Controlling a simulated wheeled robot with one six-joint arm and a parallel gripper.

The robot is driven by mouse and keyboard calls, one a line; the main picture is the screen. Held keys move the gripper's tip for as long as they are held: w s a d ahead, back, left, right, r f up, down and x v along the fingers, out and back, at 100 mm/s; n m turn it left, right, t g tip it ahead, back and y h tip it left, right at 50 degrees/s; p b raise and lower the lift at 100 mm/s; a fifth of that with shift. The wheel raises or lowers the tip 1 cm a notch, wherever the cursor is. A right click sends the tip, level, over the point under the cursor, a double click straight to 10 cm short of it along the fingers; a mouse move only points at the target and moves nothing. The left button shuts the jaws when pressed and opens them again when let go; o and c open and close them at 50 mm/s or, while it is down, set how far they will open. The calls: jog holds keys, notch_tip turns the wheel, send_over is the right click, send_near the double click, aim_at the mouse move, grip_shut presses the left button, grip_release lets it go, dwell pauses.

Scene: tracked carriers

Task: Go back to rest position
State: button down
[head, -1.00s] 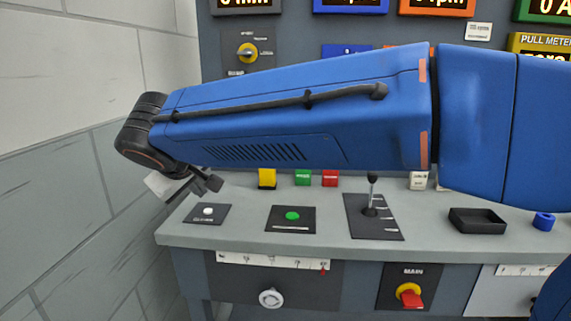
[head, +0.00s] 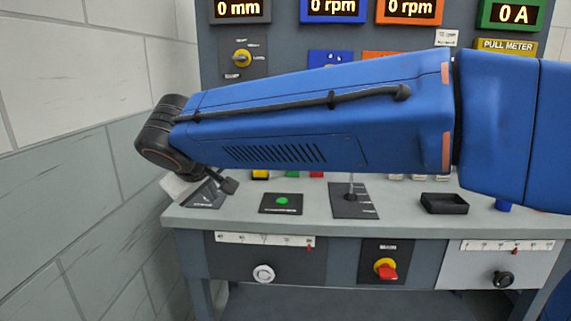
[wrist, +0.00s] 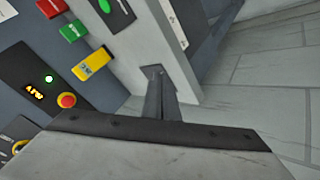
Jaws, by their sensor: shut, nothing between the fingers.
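My gripper (head: 226,187) hangs below the dark wrist at the left end of my blue arm in the head view. It is above the left end of the grey console (head: 330,229), near a black plate there. In the wrist view my gripper's dark fingers (wrist: 160,95) are together, with nothing between them. The wrist view also shows the console's left edge beside the fingers. My blue arm stretches across the head view and hides part of the console's back panel.
A green button (head: 282,201), a lever (head: 351,190) and a black tray (head: 444,203) are on the console top. A red rotary switch (head: 386,269) is on the front. A block wall (head: 80,200) stands close on the left. A yellow block (wrist: 91,65) shows in the wrist view.

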jog(key=s+d+f+m+g+h, duration=0.1)
jog(key=d+f+m, duration=0.15)
jog(key=d, duration=1.15)
jog(key=s+d+f+m+g+h, duration=0.1)
jog(key=d+f+m, duration=0.15)
jog(key=d, duration=1.25)
jog(key=s+d+f+m+g, duration=0.1)
jog(key=s+d+f+m, duration=0.1)
jog(key=s+d+f, duration=0.5)
jog(key=s+d+f+m+g+y, duration=0.1)
jog(key=s+d+f+m, duration=0.2)
jog(key=s+d+f, duration=0.4)
jog(key=s+d, duration=0.3)
jog(key=s, duration=0.2)
